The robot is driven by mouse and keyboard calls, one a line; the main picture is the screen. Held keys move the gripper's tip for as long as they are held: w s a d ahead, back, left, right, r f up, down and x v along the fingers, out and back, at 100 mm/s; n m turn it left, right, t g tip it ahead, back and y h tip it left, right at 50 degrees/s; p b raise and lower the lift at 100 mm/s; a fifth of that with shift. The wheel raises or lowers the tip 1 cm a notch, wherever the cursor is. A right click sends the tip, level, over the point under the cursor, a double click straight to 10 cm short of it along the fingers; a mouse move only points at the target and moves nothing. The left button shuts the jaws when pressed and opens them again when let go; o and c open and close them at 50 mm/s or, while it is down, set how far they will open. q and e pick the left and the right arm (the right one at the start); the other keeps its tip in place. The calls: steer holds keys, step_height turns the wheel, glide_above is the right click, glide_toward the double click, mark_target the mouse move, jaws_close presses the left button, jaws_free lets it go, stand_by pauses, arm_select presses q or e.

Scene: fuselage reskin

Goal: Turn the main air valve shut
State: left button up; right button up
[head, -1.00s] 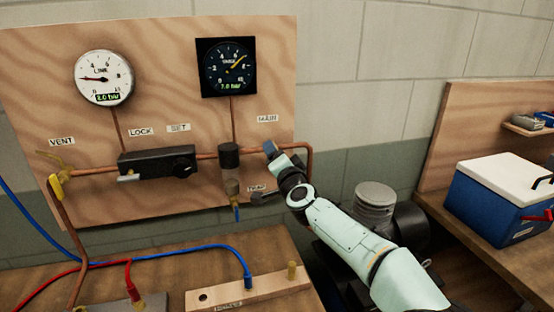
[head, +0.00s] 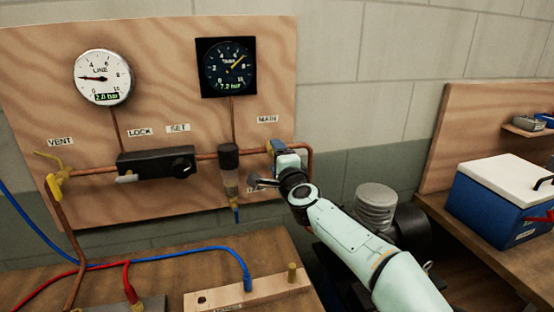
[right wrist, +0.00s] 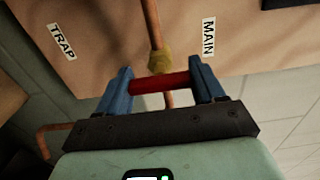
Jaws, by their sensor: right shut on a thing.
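The main valve's red handle (right wrist: 150,84) shows in the right wrist view between the blue fingers of my right gripper (head: 278,147). The gripper is shut on it. In that view the handle lies across the copper pipe, with the brass valve body (right wrist: 161,61) just behind it. The MAIN label (head: 267,119) is above the gripper in the head view, where my gripper hides the valve. The tank gauge (head: 226,67) reads 7.2 bar and the line gauge (head: 103,77) 2.0 bar. My left gripper is not in view.
The water trap (head: 229,168) hangs just left of my right gripper. The black regulator (head: 157,163) and yellow vent valve (head: 55,183) are further left on the wooden panel (head: 160,55). Hoses cross the bench below. A blue cooler (head: 497,203) stands at right.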

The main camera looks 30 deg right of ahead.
stand_by(0.4)
steer(key=o, duration=1)
steer(key=shift+o, duration=0.2)
steer(key=shift+s, duration=0.1)
steer(key=b+v, duration=0.2)
steer(key=v, duration=1.1)
steer(key=shift+s+a+r, duration=0.1)
